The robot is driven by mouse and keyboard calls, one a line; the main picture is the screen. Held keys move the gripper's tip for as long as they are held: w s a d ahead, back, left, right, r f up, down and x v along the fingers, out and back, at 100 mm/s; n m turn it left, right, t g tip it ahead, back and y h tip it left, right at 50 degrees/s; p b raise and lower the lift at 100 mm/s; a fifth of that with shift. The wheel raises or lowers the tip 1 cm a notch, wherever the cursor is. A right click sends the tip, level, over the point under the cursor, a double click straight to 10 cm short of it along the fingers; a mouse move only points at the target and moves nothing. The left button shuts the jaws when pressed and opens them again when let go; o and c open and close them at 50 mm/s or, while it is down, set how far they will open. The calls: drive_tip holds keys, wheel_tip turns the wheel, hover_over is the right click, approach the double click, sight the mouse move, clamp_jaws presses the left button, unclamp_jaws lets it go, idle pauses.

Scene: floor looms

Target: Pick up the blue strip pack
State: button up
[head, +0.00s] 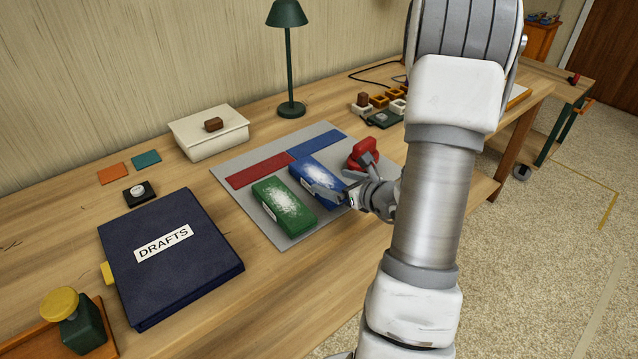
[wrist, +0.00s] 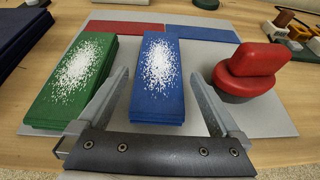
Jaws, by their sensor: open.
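The blue strip pack (wrist: 158,99) lies on a grey mat (wrist: 215,113), its top speckled white. In the wrist view my gripper (wrist: 160,84) is open, with one finger on each side of the pack's near part. The left finger is in the gap between the blue pack and a green pack (wrist: 78,97). The right finger is between the blue pack and a red-handled object (wrist: 250,68). I cannot tell whether the fingers touch the pack. In the head view the blue pack (head: 318,174) shows beyond my gripper (head: 335,193), partly hidden by it.
Flat red (head: 262,170) and blue (head: 317,143) strips lie along the mat's far side. A navy DRAFTS binder (head: 166,262) lies left of the mat. A cream box (head: 209,138) and a green lamp (head: 290,70) stand behind. Bare wood shows between binder and mat.

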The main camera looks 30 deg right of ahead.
sight(319, 176)
drive_tip(key=b+x, duration=0.1)
drive_tip(key=x, duration=0.4)
drive_tip(key=shift+w, duration=0.2)
drive_tip(key=c, duration=1.2)
